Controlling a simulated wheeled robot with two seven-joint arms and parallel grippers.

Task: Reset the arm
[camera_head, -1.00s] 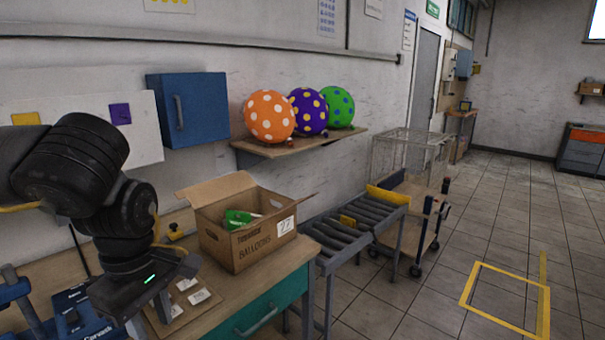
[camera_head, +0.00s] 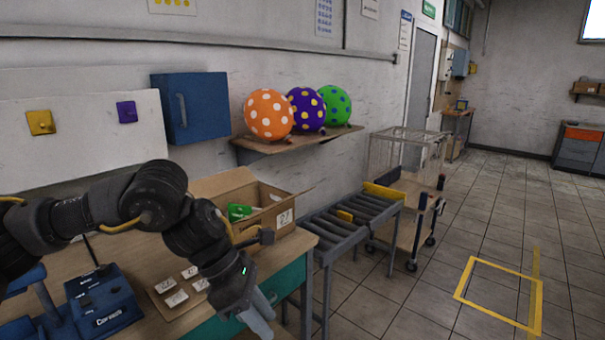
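My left arm reaches in from the left and bends down in front of the cardboard box. My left gripper (camera_head: 259,314) points down beyond the front edge of the workbench (camera_head: 225,300), near the bottom of the picture. Its fingers show almost edge-on, so I cannot tell whether they are apart or closed. Nothing is seen held in them. My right gripper is not in view.
An open cardboard box (camera_head: 285,215) with green items stands behind the arm. A blue machine (camera_head: 102,302) and small labelled cards (camera_head: 177,298) lie left. A roller conveyor (camera_head: 352,222) is right.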

